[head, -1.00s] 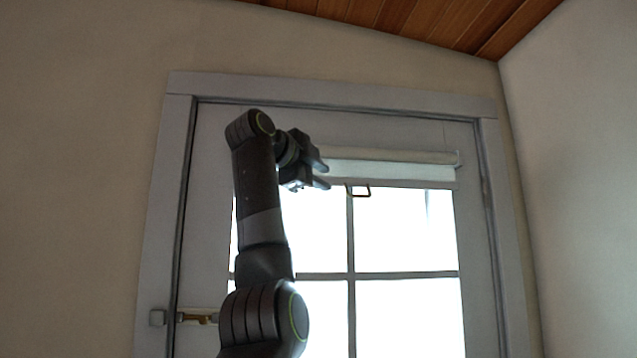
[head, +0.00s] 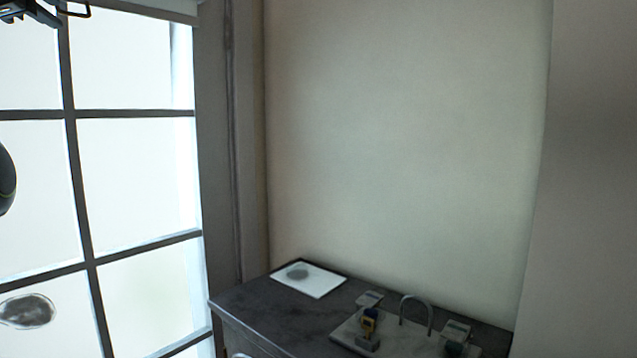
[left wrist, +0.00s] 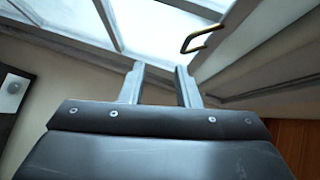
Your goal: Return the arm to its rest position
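My left gripper shows in the left wrist view (left wrist: 160,72) with its two grey fingers apart and nothing between them. It is raised in front of the bright paned door window (left wrist: 165,35). In the head view only a dark part of the gripper (head: 38,10) shows, cut off by the top left corner. A rounded piece of my arm shows at the left edge. My right gripper is in neither view.
A dark counter (head: 255,308) stands along the wall at the lower right. On it are a white sheet (head: 325,283) with a grey spot and a pale board (head: 345,330) with a curved handle and small items. A metal handle (left wrist: 205,38) is near the left fingers.

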